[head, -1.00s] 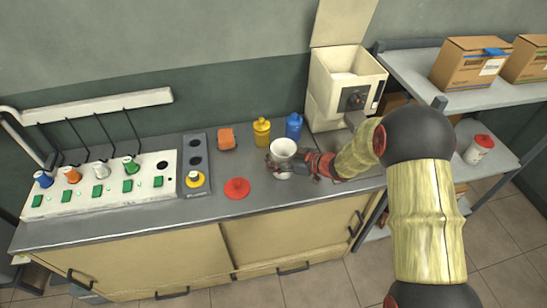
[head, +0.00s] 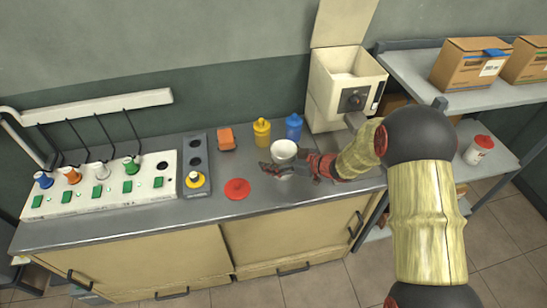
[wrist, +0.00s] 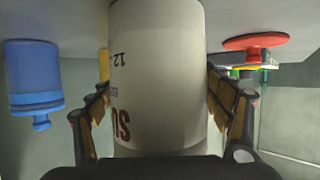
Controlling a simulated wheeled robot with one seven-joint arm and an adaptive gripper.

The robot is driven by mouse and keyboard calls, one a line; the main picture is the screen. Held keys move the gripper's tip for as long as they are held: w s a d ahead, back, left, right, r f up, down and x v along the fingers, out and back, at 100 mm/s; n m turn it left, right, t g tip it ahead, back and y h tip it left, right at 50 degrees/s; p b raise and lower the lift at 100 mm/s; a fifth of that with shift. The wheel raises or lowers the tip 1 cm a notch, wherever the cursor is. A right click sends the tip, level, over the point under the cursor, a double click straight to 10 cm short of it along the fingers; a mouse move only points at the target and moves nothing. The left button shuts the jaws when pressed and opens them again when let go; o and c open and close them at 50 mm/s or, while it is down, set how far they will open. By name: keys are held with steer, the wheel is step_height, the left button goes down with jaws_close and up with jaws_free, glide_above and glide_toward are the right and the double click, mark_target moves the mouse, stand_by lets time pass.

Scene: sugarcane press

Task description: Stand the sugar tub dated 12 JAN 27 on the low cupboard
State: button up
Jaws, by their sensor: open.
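A white open-topped tub (head: 284,149) stands upright on the steel counter (head: 330,190), below the beige machine. In the wrist view the tub (wrist: 160,75) appears upside down, with dark print starting "12" and brown letters "SU"; the rest of the date is out of sight. My gripper (head: 275,170) is open, with its fingers on either side of the tub and narrow gaps beside it. Another white tub with a red lid (head: 480,149) stands on the lower rack shelf. Cupboard doors (head: 285,233) are under the counter.
A yellow bottle (head: 262,132) and a blue bottle (head: 294,127) stand behind the tub. An orange block (head: 226,139) and a grey holed rack (head: 195,165) are to the left. The beige press machine (head: 345,85) is close on the right. The counter's front strip is clear.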

steer(key=p+v, duration=0.4)
steer(key=v, duration=0.7)
steer(key=shift+d+r, duration=0.15)
steer(key=shift+d, duration=0.2)
steer(key=w+d+r+m+t+h, duration=0.2)
steer(key=w+d+r+t+h, duration=0.25)
steer(key=d+r, duration=0.35)
steer(key=s+d+r+m+h, duration=0.4)
steer(key=d+r+h, duration=0.35)
steer(key=r, duration=0.45)
steer(key=s+d+r+m+h, duration=0.1)
steer(key=s+d+r+m, duration=0.25)
steer(key=s, duration=0.45)
steer(key=s+a+m+g, duration=0.1)
steer(key=s+a+g, duration=0.1)
steer(key=s, duration=1)
steer(key=s+a+m+g+y, duration=0.1)
steer(key=s+a+g, duration=0.2)
steer(key=s, duration=0.9)
steer(key=shift+s+a+f+m, duration=0.2)
steer(key=shift+s+f+m, duration=0.1)
steer(key=shift+s+m, duration=0.05)
steer(key=shift+g, duration=0.25)
